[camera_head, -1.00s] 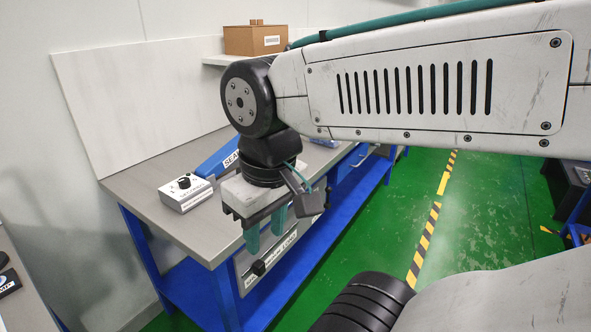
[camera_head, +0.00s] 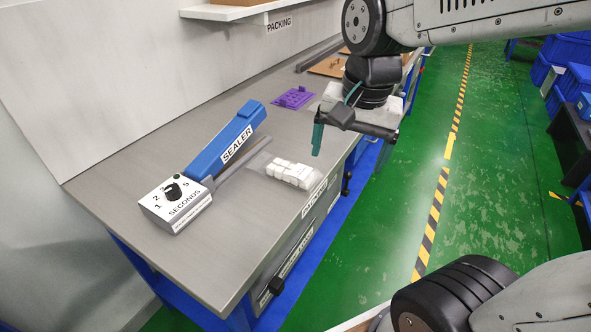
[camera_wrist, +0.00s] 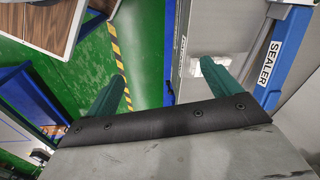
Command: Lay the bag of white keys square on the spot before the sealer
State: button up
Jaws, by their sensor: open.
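The clear bag of white keys (camera_head: 290,173) lies on the grey bench top, just right of the blue sealer (camera_head: 232,143) and near the bench's front edge. My gripper (camera_head: 318,138) is above and to the right of the bag, apart from it, with its teal fingers pointing down. In the wrist view the two fingers of my gripper (camera_wrist: 168,84) stand wide apart with nothing between them. The bag (camera_wrist: 205,68) shows there partly behind one finger, beside the sealer (camera_wrist: 270,60). No marked spot before the sealer can be made out.
The sealer's timer box (camera_head: 174,202) stands at the sealer's near end. A purple tray (camera_head: 293,98) lies farther back on the bench (camera_head: 205,262). A shelf labelled PACKING (camera_head: 238,12) is on the wall. The bench's near end is clear.

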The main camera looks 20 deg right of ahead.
jog(key=w+f+m, duration=0.5)
jog(key=w+m, duration=0.5)
jog(key=w, duration=0.1)
jog(key=m, duration=0.9)
send_near(290, 168)
jog(key=shift+s+d+f+y, duration=0.1)
jog(key=shift+f+y, duration=0.05)
jog(key=shift+f, duration=0.25)
jog(key=shift+s+d+f+y, duration=0.1)
jog(key=shift+f+y, duration=0.05)
jog(key=shift+f, duration=0.2)
jog(key=shift+w+a+f+m, duration=0.1)
jog(key=shift+w+f+m, duration=0.5)
jog(key=shift+f+m, duration=0.2)
jog(key=f, duration=0.7)
jog(key=shift+w+a+f, duration=0.2)
jog(key=shift+w, duration=0.1)
jog(key=c, duration=1.2)
jog(key=shift+c, duration=0.4)
jog(key=shift+r, duration=0.15)
